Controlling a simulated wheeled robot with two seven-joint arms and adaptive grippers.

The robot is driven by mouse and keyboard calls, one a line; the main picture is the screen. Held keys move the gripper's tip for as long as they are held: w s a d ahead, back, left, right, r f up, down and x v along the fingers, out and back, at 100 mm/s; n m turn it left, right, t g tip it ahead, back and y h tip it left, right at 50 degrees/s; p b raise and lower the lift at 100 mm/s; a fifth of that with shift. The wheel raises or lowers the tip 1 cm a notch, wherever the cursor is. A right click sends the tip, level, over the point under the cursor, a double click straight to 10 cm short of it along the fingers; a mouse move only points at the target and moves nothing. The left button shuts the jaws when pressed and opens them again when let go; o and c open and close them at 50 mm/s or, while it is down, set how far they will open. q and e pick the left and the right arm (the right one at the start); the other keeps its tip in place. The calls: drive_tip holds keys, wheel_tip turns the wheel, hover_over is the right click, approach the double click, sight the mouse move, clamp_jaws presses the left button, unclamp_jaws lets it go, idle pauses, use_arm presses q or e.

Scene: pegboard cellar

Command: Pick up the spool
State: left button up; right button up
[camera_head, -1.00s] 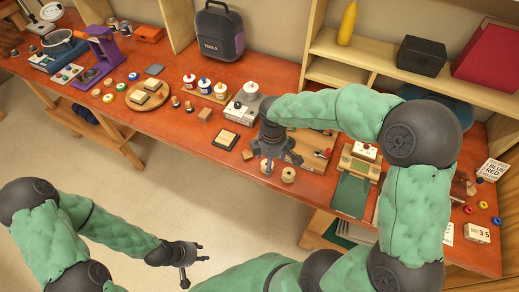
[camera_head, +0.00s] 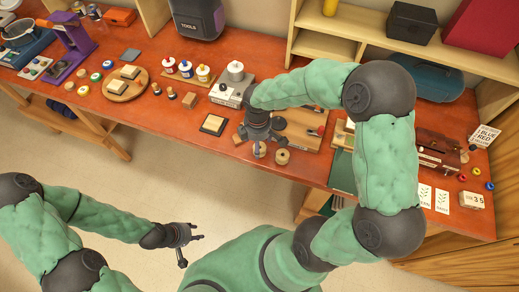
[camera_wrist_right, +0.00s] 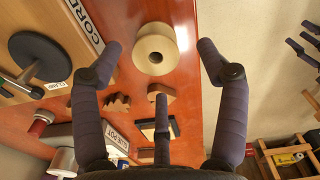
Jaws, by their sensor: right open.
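A tan wooden spool (camera_head: 282,157) with a centre hole stands near the front edge of the orange-red worktop. In the right wrist view, the spool (camera_wrist_right: 155,48) shows end-on, between and beyond the spread fingertips. My right gripper (camera_head: 263,145) points down just left of the spool in the head view. Its dark purple fingers (camera_wrist_right: 158,50) are open, with nothing held. I cannot tell exactly how high it is above the spool. My left gripper (camera_head: 190,249) is open and empty over the floor, in front of the worktop.
Paint bottles (camera_head: 186,69) stand farther back.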

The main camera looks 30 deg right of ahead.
wheel_tip(320, 180, down, 3)
drive_tip(key=shift+d+f, duration=0.1)
drive_tip(key=shift+d, duration=0.05)
drive_tip(key=c, duration=0.9)
drive_tip(key=shift+r, duration=0.2)
